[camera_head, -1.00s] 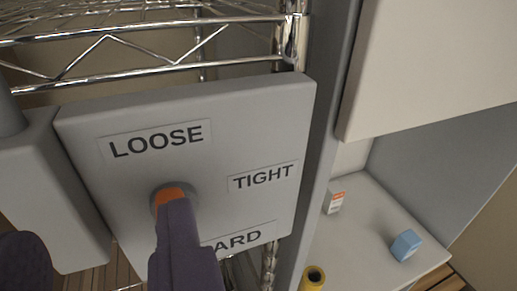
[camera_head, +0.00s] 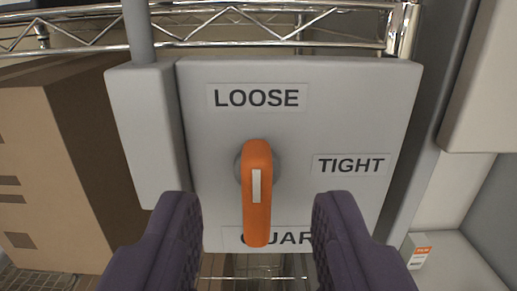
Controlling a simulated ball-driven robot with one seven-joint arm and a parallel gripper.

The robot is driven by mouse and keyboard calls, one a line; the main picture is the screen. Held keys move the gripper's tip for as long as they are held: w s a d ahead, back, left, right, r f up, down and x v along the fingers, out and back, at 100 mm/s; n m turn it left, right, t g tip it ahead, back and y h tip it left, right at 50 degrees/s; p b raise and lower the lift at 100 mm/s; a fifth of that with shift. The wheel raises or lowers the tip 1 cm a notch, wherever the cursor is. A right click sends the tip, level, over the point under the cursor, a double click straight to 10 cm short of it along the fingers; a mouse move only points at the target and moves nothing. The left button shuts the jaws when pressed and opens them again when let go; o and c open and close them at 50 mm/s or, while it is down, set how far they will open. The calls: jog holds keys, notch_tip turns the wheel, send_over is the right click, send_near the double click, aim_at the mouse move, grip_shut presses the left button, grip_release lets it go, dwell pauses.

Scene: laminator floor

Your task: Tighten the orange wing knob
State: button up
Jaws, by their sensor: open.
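The orange wing knob (camera_head: 257,195) is on a grey panel (camera_head: 218,150), with a round grey hub behind its upper end. Its wing hangs down from the hub, and a white mark runs along it. The LOOSE label (camera_head: 257,97) is above the knob and the TIGHT label (camera_head: 350,165) is to its right. A third label below, partly hidden by the knob and a finger, shows "UAR". My gripper (camera_head: 257,225) is open, with one purple finger on each side of the knob's lower part. Clear gaps show between the fingers and the knob.
A grey box with a post (camera_head: 147,130) adjoins the panel's left side. A cardboard box (camera_head: 70,170) stands further left. A chrome wire shelf (camera_head: 270,28) runs behind and above. At right are a grey upright and a white surface with a small orange-and-white box (camera_head: 416,250).

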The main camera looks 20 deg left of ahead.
aim_at(256, 170)
jog(key=p+x, duration=0.1)
jog(key=x, duration=0.6)
jog(key=shift+f+p, duration=0.1)
jog(key=shift+p, duration=0.2)
grip_shut()
